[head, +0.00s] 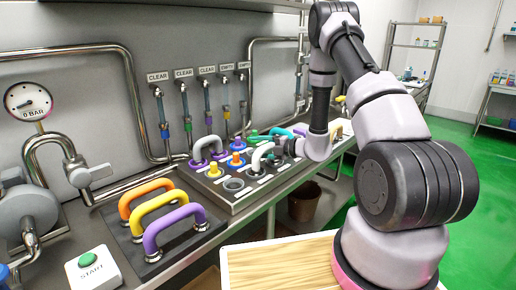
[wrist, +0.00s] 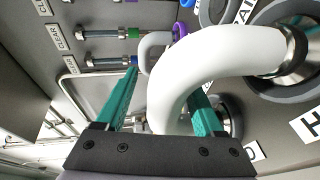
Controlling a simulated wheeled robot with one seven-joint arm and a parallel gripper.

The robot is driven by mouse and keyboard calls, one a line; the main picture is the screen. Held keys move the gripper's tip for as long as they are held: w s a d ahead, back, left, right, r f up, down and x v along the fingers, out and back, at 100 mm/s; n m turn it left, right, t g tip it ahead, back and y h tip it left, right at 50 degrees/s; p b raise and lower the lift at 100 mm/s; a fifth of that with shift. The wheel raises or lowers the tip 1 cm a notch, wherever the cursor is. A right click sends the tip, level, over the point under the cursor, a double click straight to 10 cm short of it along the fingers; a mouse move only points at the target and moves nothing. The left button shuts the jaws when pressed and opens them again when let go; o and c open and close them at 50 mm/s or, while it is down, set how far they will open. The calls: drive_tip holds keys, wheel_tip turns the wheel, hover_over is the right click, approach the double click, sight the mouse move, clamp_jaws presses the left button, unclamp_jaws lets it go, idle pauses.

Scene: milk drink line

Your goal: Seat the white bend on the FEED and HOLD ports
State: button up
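The white bend (wrist: 190,70) arches through the wrist view. Its metal end at the right sits at a dark-ringed port (wrist: 283,93) beside a label starting with H. My gripper (wrist: 162,85) has green fingers on either side of the bend. A gap shows between the left finger and the bend, and the bend covers part of the right finger. In the head view the white bend (head: 261,157) stands on the port panel, with my gripper (head: 286,148) at its right.
A grey bend (head: 207,146) on purple collars stands just left of the white bend. Several coloured plugs and open ports surround it. A START box (head: 92,270) stands in front.

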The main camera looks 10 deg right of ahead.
drive_tip(key=shift+d, duration=0.1)
drive_tip(key=v, duration=1)
drive_tip(key=shift+s+d, duration=0.15)
drive_tip(key=shift+s, duration=0.15)
drive_tip(key=s+a+r+n+g, duration=0.4)
drive_tip(key=s+r+n, duration=0.2)
drive_tip(key=r+n, duration=0.35)
drive_tip(key=s+a+r+n+g, duration=0.4)
drive_tip(key=s+r+n, duration=0.2)
drive_tip(key=r+n, duration=0.35)
drive_tip(key=s+d+r+n+t+h, duration=0.3)
drive_tip(key=s+d+r+n+h, duration=0.1)
drive_tip(key=n, duration=0.6)
drive_tip(key=s+d+r+n+t+h, duration=0.3)
drive_tip(key=s+r+n+h, duration=0.3)
drive_tip(key=s+r+n, duration=0.3)
drive_tip(key=shift+s+d+n+h, duration=0.35)
drive_tip(key=shift+d+n+h, duration=0.1)
drive_tip(key=shift+n, duration=0.55)
